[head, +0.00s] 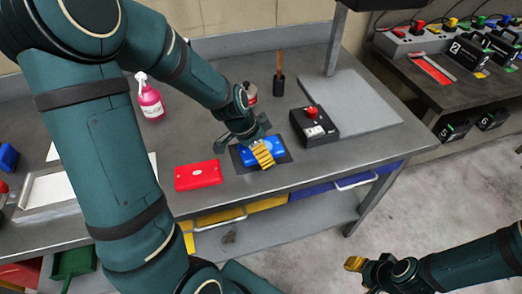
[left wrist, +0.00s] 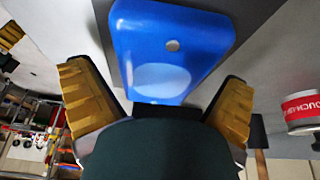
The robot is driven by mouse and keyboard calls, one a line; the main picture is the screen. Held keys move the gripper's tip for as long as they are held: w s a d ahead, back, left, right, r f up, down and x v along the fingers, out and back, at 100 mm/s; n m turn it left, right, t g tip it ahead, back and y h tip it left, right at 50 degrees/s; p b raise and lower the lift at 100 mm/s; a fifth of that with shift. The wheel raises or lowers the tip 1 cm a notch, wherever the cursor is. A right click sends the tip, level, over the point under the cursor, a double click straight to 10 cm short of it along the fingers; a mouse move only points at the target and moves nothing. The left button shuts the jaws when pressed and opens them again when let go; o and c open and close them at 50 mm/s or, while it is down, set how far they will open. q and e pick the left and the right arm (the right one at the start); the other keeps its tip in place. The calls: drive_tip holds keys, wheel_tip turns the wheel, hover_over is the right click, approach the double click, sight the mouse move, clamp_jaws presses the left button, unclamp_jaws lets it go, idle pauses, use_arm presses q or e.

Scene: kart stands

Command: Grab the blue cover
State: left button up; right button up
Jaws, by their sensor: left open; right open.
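The blue cover (head: 246,158) lies on a dark square pad (head: 284,159) near the front edge of the bench. My left gripper (head: 262,153) is right over it, and its yellow finger hides part of the cover. In the left wrist view the blue cover (left wrist: 165,40) lies ahead, between the two spread yellow fingers of the left gripper (left wrist: 156,85). Gaps show on both sides, so the fingers do not grip it. My right gripper (head: 356,265) is open and empty, low at the right, away from the bench over the floor.
A red cover (head: 198,175) lies left of the blue one. A black box with a red button (head: 313,122) stands to the right. A pink spray bottle (head: 150,98) and a red-banded can (head: 250,92) stand behind. A grey plate (head: 352,104) lies at the bench's right end.

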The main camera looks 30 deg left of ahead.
use_arm(q)
drive_tip(key=c, duration=1.2)
drive_tip(key=shift+r, duration=0.15)
